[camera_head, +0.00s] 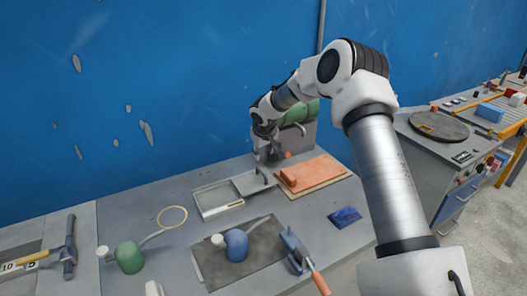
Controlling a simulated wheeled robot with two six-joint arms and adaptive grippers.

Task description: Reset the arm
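My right arm comes in from the right edge, rises, and bends over toward the back of the workbench (110,215). Its gripper (268,152) points down near the back wall, in front of a grey box-like stand (301,139) with a green rounded thing (292,116). The gripper is small and dark here, and its fingers cannot be told apart clearly. I cannot tell if it touches or holds anything. My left gripper does not show.
Below the gripper are a metal tray (217,198) and an orange block (312,173) on a board. Nearer are a blue pot-like thing (236,245) on a dark plate, a green one (129,257), a blue-grey tool (297,250), a blue piece (345,217) and a hammer (69,247).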

